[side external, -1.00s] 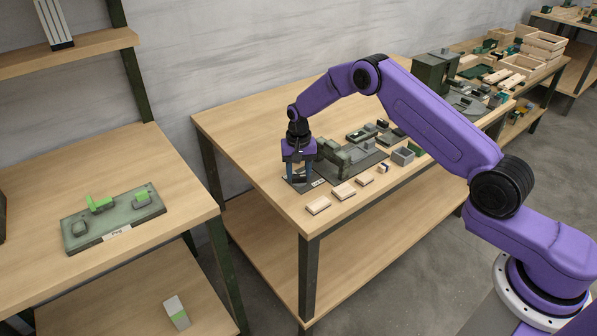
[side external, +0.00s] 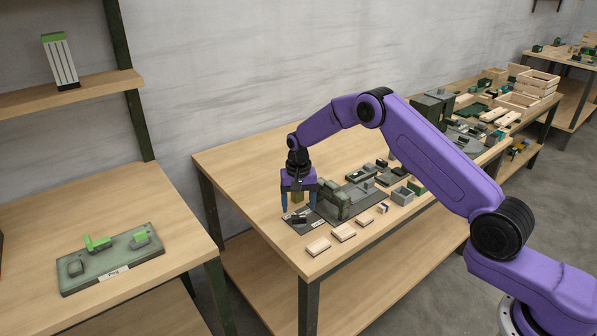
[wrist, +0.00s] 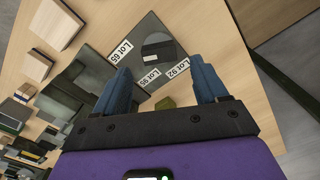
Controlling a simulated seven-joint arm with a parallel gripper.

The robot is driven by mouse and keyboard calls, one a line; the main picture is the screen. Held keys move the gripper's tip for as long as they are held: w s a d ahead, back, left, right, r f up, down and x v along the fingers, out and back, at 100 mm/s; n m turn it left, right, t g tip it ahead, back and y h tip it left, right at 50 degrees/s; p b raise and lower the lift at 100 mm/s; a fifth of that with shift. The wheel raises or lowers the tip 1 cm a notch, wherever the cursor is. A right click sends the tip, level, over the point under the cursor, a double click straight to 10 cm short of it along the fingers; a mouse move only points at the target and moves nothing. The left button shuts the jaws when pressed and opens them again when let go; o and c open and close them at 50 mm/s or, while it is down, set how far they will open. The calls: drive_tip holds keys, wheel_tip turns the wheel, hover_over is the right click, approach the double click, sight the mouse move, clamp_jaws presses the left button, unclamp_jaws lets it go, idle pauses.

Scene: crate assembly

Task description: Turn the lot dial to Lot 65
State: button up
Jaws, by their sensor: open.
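The lot dial (wrist: 158,48) is a small dark piece on a grey plate (wrist: 183,38). Labels Lot 65 (wrist: 121,52), Lot 98 (wrist: 150,78) and Lot 92 (wrist: 179,68) sit along the plate's side nearer my gripper. I cannot tell which label the dial points to. In the side view the dial (side external: 299,218) is a dark spot below my gripper (side external: 298,209). My gripper is open, its blue fingers apart and also seen in the wrist view (wrist: 165,82). An olive piece (wrist: 166,103) shows between the fingers; I cannot tell what it is.
Pale wooden blocks (side external: 344,232) lie along the table's front edge. A grey-green fixture (side external: 336,202) stands close to the right of my gripper. Small parts and a grey open box (side external: 402,195) lie farther right. The table's left part is clear.

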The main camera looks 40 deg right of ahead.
sight(298, 217)
wheel_tip(298, 217, up, 14)
idle(0.4)
drive_tip(key=shift+f, duration=0.1)
drive_tip(key=s+a+r+n, duration=0.3)
drive_tip(key=s+a+n, duration=0.2)
drive_tip(key=s, duration=0.5)
drive_tip(key=s+a+r+n, duration=0.4)
drive_tip(key=s, duration=0.7)
drive_tip(key=s+d+f+n, duration=0.1)
drive_tip(key=s+d+n, duration=0.3)
drive_tip(key=s, duration=0.8)
drive_tip(key=s+d+f+n, duration=0.1)
drive_tip(key=s+d+n, duration=0.3)
drive_tip(key=s, duration=0.9)
drive_tip(key=shift+d+n, duration=0.2)
drive_tip(key=shift+n, duration=0.7)
